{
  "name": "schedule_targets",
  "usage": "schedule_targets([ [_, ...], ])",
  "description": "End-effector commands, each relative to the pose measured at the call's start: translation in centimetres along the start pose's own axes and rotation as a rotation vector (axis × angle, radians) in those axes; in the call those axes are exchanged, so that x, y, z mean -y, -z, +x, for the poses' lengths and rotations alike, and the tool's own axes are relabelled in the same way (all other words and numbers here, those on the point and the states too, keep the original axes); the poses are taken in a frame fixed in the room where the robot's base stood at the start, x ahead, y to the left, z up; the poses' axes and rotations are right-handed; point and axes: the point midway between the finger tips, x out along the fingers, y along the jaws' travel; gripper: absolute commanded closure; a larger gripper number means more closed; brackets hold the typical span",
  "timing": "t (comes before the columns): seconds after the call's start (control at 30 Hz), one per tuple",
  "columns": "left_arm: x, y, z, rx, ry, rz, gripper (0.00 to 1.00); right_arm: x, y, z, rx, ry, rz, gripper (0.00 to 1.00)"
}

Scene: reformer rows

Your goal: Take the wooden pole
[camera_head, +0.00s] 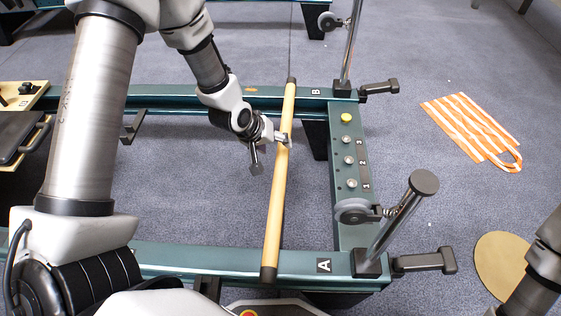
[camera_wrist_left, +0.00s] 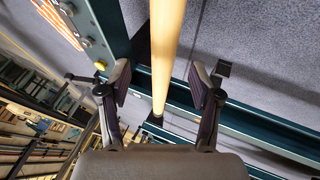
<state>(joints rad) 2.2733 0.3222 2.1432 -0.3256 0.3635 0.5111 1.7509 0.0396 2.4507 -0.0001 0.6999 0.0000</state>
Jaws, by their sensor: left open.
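The wooden pole (camera_head: 277,200) is a pale, straight rod with black end caps. It lies across the two green rails of the reformer frame, one end on the far rail and one on the near rail. My left gripper (camera_head: 271,153) is open at the far half of the pole, coming in from its left side. In the left wrist view the pole (camera_wrist_left: 166,45) runs between the two spread fingers of the gripper (camera_wrist_left: 162,85), with gaps on both sides. It is not gripped. My right gripper is out of view.
The near rail (camera_head: 210,257) and far rail (camera_head: 200,97) join an end beam (camera_head: 341,205) with a yellow knob and pulleys. Metal posts (camera_head: 398,222) stand at its corners. An orange striped bag (camera_head: 468,125) and a tan disc (camera_head: 497,262) lie on the floor at right.

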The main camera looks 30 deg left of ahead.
Motion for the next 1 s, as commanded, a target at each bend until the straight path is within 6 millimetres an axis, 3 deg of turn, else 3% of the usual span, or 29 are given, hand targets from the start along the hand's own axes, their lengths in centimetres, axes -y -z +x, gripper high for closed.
schedule_targets([
  [0.3,0.7,-0.6,5.6,0.002,0.002,0.004,0.36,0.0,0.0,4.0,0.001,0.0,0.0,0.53],
  [0.57,0.5,-0.4,6.1,0.002,0.001,0.002,0.36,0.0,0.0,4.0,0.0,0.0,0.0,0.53],
  [0.6,0.5,-0.4,6.1,0.002,0.001,0.002,0.4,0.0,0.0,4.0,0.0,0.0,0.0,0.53],
  [0.77,0.5,-0.4,6.1,0.002,0.001,0.001,0.96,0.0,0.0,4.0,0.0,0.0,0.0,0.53],
  [0.8,0.5,-0.4,6.1,0.002,0.001,0.001,1.0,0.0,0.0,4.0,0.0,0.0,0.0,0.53],
  [1.0,0.5,-0.4,6.1,0.001,0.001,0.001,1.0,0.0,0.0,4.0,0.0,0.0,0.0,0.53],
])
